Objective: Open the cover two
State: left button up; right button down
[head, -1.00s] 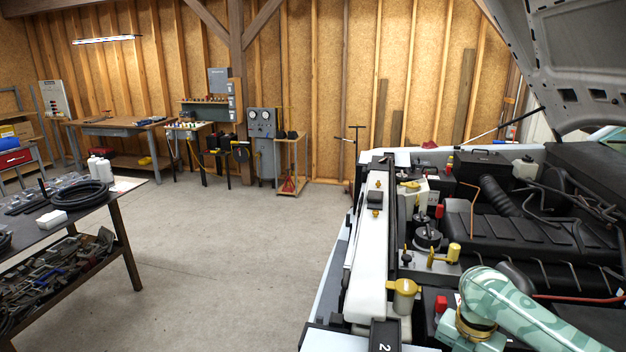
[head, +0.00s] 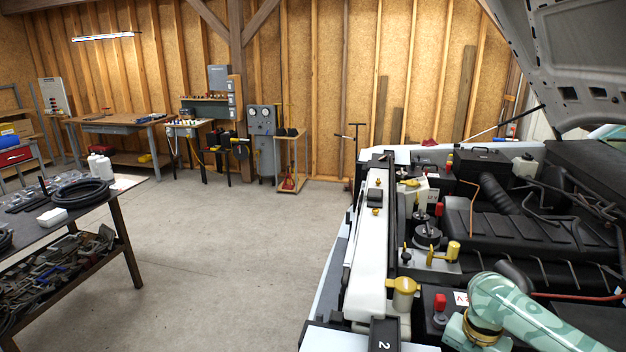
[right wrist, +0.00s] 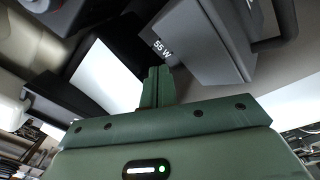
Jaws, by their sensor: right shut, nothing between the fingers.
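A black cover marked "2" (head: 384,334) sits at the bottom edge of the head view, on the near end of the white front panel. It looks closed, though its lower part is cut off. My right arm comes in from the lower right, with its wrist (head: 478,332) to the right of the cover and apart from it. The fingers are hidden in the head view. In the right wrist view my right gripper (right wrist: 157,88) is shut and empty, close to a dark grey block labelled "55 W" (right wrist: 190,45). My left gripper is not in view.
The engine bay is crowded. A yellow-capped reservoir (head: 403,288) stands just behind the cover, and a red terminal cap (head: 440,303) is near my wrist. The raised hood (head: 570,65) hangs overhead. The floor (head: 235,240) to the left is clear, beside a cluttered workbench (head: 95,208).

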jog(key=shift+s+d+r+p, duration=0.1)
jog(key=shift+s+d+p, duration=0.1)
jog(key=shift+d, duration=0.4)
jog(key=shift+s+d+r+p, duration=0.1)
jog(key=shift+d+p, duration=0.15)
jog(key=shift+d, duration=0.3)
jog(key=shift+s+d+p, duration=0.15)
jog(key=shift+d+p, duration=0.05)
jog(key=shift+d, duration=0.4)
jog(key=shift+s+d+r+p, duration=0.1)
jog(key=shift+s+d+p, duration=0.2)
jog(key=shift+d, duration=0.65)
jog(key=shift+s+d+p, duration=0.2)
jog(key=shift+s+d, duration=0.2)
jog(key=shift+d, duration=0.5)
jog(key=shift+s+d+p, duration=0.15)
jog(key=shift+d+p, duration=0.05)
jog(key=shift+d, duration=0.65)
jog(key=shift+s+d+p, duration=0.15)
jog(key=shift+d+p, duration=0.05)
jog(key=shift+d, duration=0.65)
jog(key=shift+r, duration=0.15)
